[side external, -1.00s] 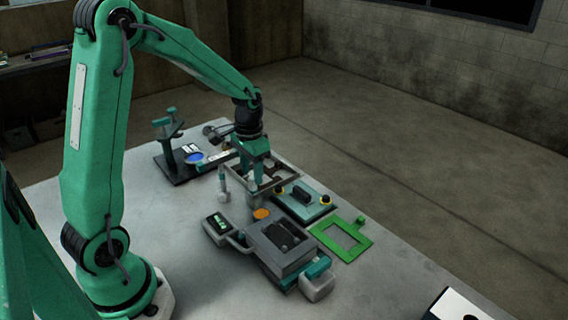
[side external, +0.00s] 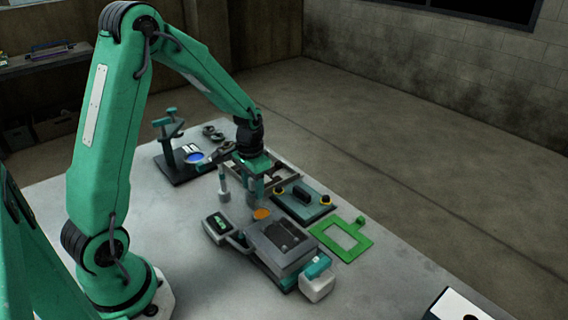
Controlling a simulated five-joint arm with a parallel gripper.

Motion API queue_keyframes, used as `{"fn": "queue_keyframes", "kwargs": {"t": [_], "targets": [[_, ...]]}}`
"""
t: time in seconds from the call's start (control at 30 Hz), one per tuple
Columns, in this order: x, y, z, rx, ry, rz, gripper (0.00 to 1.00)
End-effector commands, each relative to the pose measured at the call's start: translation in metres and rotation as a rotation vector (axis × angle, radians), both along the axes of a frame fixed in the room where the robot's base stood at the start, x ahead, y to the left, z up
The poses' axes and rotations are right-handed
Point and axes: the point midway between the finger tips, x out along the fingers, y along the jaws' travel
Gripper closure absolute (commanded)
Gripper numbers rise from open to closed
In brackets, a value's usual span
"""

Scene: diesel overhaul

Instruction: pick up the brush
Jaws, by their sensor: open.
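I cannot tell whether this is the brush. No other brush can be made out, and my gripper hides part of the tray.
A dark stand with a blue disc (side external: 195,158) is at the back left. Right of my gripper lie a teal plate with a black handle (side external: 305,201) and a green frame (side external: 341,238).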

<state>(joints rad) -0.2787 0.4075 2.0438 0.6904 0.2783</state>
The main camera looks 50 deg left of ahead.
Motion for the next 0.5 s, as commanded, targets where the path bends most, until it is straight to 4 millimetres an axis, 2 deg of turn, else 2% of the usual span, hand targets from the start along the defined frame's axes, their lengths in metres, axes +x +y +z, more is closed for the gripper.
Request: {"fn": "queue_keyframes", "kwargs": {"t": [0.13,0.17,0.37,0.5], "targets": [[0.0,0.0,0.0003,0.0,0.0,0.0,0.56],[0.0,0.0,0.0003,0.0,0.0,0.0,0.6],[0.0,0.0,0.0003,0.0,0.0,0.0,1.0],[0.0001,0.0,0.0004,0.0,-0.001,0.0,1.0]]}}
